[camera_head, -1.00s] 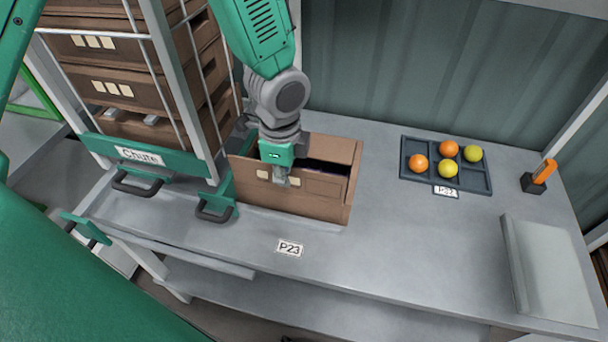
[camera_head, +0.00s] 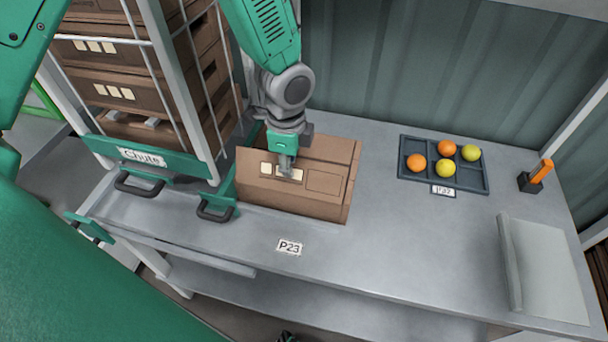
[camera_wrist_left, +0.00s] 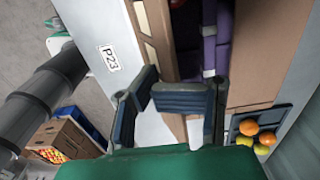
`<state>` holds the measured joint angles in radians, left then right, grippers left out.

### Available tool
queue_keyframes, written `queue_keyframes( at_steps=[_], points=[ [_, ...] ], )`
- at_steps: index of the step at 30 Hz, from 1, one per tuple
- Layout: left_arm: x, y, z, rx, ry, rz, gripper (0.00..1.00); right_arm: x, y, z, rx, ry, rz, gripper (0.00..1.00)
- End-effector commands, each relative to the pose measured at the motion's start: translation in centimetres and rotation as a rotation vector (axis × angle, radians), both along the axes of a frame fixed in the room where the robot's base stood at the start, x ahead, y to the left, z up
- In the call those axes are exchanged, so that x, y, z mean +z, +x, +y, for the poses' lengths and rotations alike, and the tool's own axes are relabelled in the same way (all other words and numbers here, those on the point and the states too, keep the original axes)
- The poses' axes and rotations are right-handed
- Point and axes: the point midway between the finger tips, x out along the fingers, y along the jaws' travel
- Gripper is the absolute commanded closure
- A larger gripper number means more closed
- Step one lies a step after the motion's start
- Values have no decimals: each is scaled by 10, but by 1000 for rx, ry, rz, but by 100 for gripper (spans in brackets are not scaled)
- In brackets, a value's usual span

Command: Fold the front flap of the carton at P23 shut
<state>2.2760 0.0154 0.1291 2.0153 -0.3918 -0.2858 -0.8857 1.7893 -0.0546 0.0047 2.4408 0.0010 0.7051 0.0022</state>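The brown carton (camera_head: 312,202) stands on the bench behind the P23 label (camera_head: 289,247). Its front flap (camera_head: 325,182) leans back over the opening, which is hidden in the head view. My left gripper (camera_head: 286,171) is at the flap's upper part, appearing to touch it. That view also shows a strip of the opening with purple contents (camera_wrist_left: 212,45), beside the flap (camera_wrist_left: 148,30). My right gripper is not in view.
The chute (camera_head: 140,157) with stacked cartons stands close on the left. A dark tray (camera_head: 470,184) of orange and yellow fruit lies to the right. The bench front is clear.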

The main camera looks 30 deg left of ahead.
Motion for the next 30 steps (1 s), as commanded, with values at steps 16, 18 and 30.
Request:
queue_keyframes(
  at_steps=[16,18,30],
  points=[
    [-12,16,4,1,0,-1,100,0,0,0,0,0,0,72],
    [-15,18,5,1,0,0,100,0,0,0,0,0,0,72],
    [-29,28,7,1,0,-2,100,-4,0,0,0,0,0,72]
  ],
)
